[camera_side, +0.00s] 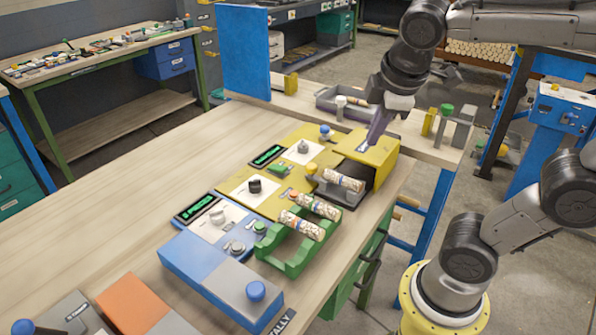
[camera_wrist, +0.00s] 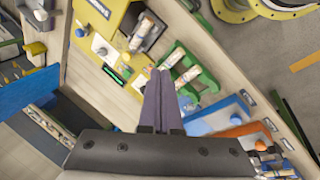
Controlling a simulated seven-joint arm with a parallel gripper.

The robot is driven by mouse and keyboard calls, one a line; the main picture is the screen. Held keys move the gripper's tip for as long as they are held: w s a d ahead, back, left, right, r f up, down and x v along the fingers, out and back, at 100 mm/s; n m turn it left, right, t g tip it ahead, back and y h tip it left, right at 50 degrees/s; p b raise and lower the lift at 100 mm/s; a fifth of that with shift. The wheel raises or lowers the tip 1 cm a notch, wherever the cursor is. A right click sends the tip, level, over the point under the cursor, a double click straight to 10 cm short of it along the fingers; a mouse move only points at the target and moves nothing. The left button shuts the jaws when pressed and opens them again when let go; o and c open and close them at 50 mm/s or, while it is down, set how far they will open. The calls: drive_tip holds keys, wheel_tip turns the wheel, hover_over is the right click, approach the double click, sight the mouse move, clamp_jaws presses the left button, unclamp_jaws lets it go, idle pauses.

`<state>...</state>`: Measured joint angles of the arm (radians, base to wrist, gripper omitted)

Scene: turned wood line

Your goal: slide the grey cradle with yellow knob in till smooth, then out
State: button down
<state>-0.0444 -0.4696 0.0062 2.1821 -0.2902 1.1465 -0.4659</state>
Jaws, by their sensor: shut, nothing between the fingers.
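The dark grey cradle (camera_side: 350,197) sticks out of the open front of the yellow housing (camera_side: 385,152), with a pale speckled turned piece (camera_side: 343,180) lying in it. Its yellow knob (camera_side: 311,168) is at the cradle's left end. The cradle also shows in the wrist view (camera_wrist: 155,36), near the top. My gripper (camera_side: 369,146) points down and appears above or just behind the housing's top; the exact gap cannot be told. Its fingers (camera_wrist: 160,72) are together and empty, apart from the cradle. The cradle's inner end is hidden in the housing.
A green cradle (camera_side: 290,266) with speckled pieces stands in front of the grey one. A yellow panel carries a black knob (camera_side: 255,185). A grey tray (camera_side: 340,104) lies behind. The bench's left part is bare.

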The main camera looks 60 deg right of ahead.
drive_tip(key=w+f+n+g+h, duration=0.1)
drive_tip(key=w+n+g+h, duration=0.15)
drive_tip(key=w, duration=0.55)
drive_tip(key=w+f+n+g+h, duration=0.15)
drive_tip(key=w+n, duration=0.25)
drive_tip(key=w, duration=0.4)
drive_tip(key=w+a+f+n+h, duration=0.2)
drive_tip(key=w+f, duration=0.4)
drive_tip(key=f, duration=0.1)
approach(309, 175)
drive_tip(key=f, duration=0.2)
drive_tip(key=a+f+n, duration=0.1)
drive_tip(key=shift+w+f+g, duration=0.1)
drive_tip(key=shift+w+g, duration=0.25)
drive_tip(key=shift+g, duration=0.05)
drive_tip(key=d, duration=0.2)
drive_tip(key=shift+s+d, duration=0.2)
drive_tip(key=shift+d, duration=0.05)
drive_tip(key=shift+s+d, duration=0.1)
drive_tip(key=shift+d, duration=0.7)
drive_tip(key=d, duration=1.2)
